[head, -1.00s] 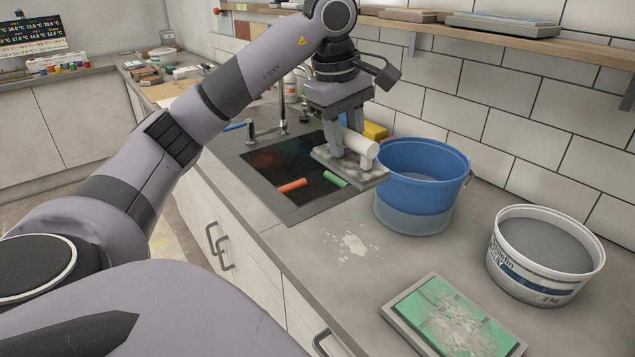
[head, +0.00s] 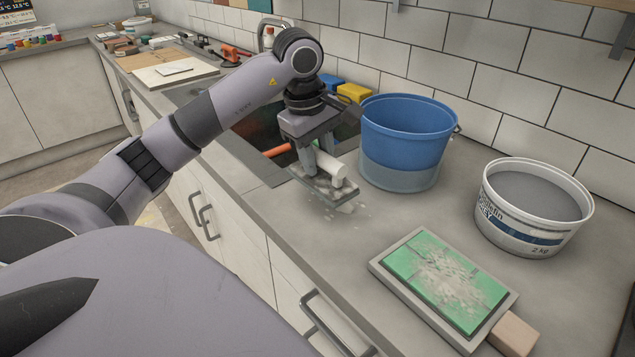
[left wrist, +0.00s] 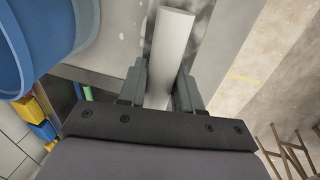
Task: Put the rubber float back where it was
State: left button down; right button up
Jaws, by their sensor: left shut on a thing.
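The rubber float is a flat grey plate (head: 322,187) with a thick white cylindrical handle (head: 331,166). My left gripper (head: 326,158) is shut on the handle, with the plate underneath. The float is low over the counter between the sink and the white smear (head: 362,211); I cannot tell whether it touches the counter. In the left wrist view the handle (left wrist: 170,50) runs between the two fingers of my left gripper (left wrist: 160,85), and the plate is mostly hidden. My right gripper is not in view.
A blue bucket (head: 404,140) stands just right of the float, by the tiled wall. A white tub (head: 533,208) of grey paste stands farther right. A green tile panel (head: 440,275) smeared with grout lies in front, beside a wooden block (head: 512,334). The sink (head: 255,130) is behind my arm.

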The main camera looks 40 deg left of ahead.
aim_at(318, 180)
pick_arm(q)
jog(key=shift+f, duration=2.85)
jog(key=shift+f, duration=0.15)
jog(key=c, duration=0.8)
grip_release()
jog(key=r, duration=0.3)
jog(key=s+r, duration=0.1)
jog(key=r, duration=0.3)
jog(key=s+r, duration=0.1)
jog(key=r, duration=0.2)
jog(key=shift+a+r, duration=0.1)
jog(key=shift+r, duration=0.2)
jog(key=shift+s+r, duration=0.15)
jog(key=shift+r, duration=0.55)
